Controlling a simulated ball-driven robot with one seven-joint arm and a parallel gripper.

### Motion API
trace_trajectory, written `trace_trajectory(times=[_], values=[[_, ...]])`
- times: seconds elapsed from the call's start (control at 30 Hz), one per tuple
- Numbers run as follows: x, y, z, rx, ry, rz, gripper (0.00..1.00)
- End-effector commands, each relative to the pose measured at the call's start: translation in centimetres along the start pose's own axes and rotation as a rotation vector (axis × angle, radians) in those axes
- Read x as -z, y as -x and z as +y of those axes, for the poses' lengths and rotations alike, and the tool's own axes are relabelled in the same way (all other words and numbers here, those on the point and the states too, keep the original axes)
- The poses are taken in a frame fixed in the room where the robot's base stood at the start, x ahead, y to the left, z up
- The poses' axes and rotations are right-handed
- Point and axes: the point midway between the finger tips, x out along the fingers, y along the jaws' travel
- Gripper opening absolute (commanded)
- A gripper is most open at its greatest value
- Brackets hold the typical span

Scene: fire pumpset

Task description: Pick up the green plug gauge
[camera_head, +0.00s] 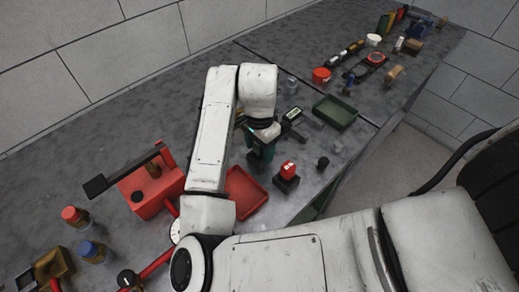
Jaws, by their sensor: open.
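My gripper (258,158) is at the end of my white arm, over the bench near the picture's middle, pointing down. Its jaws are open, but the fingertips are small and dark and partly hidden by my wrist. Dark green shows around the jaws; I cannot tell whether this is the green plug gauge or part of my gripper. I cannot make out the plug gauge clearly anywhere else. My arm and wrist hide part of the bench there.
A red tray (246,205) lies just below my gripper, and a black block with a red top (287,172) stands to its right. A digital gauge (292,114) and a green tray (336,125) lie farther right. A red toolbox (150,190) stands left of my arm.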

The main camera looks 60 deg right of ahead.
Motion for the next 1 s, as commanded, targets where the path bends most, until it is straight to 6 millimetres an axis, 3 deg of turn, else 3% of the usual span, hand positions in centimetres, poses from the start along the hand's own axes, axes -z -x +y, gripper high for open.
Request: trace_trajectory(times=[0.1,0.7,1.0], values=[[0.0,0.01,0.0,0.0,0.0,0.0,0.59],[0.01,0.04,0.0,0.0,0.0,0.0,0.01],[0.01,0.11,-0.01,0.0,0.0,0.001,0.0]])
